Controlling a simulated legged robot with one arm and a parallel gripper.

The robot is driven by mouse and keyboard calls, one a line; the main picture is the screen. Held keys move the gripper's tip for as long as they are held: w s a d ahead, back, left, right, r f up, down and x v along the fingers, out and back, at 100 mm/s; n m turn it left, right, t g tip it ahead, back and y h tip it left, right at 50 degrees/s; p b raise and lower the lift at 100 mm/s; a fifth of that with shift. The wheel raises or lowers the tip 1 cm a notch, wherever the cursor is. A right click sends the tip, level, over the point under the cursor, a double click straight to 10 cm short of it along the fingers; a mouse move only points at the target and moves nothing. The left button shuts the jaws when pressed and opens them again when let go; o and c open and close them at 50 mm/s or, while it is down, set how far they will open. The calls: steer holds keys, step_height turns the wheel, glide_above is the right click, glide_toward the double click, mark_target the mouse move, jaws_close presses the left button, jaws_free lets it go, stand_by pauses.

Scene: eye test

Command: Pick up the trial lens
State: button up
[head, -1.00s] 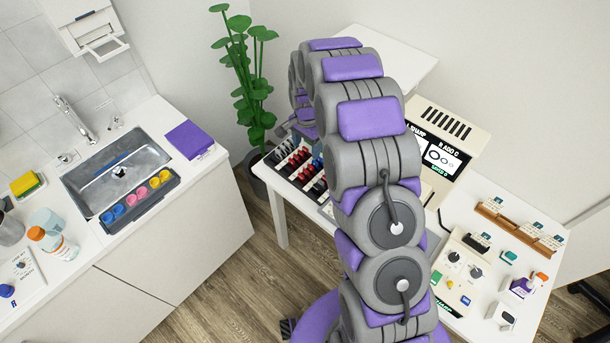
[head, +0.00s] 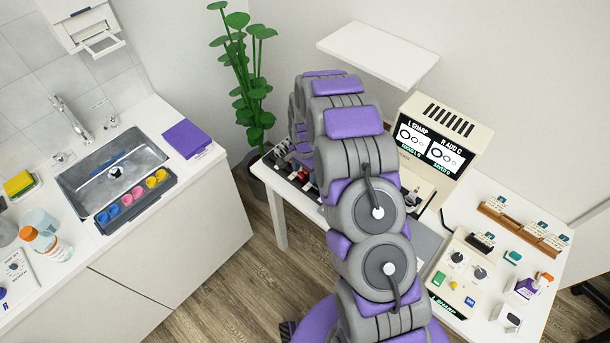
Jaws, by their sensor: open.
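A dark case of trial lenses (head: 285,163) stands at the left end of the white table, with red, blue and black pieces in rows. My arm covers much of it, and I cannot single out one trial lens. My arm curves up from the base and bends over toward the case. My gripper is hidden behind my own arm links, so neither its fingers nor its distance from the lenses shows.
A cream machine (head: 447,135) with a lit screen stands at the table's back. A control box (head: 460,275), a wooden rack (head: 522,228) and small bottles crowd the right. A white shelf (head: 378,54) juts above. The sink counter (head: 205,165) and plant (head: 240,75) are left.

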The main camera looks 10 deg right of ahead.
steer(key=c, duration=1.1)
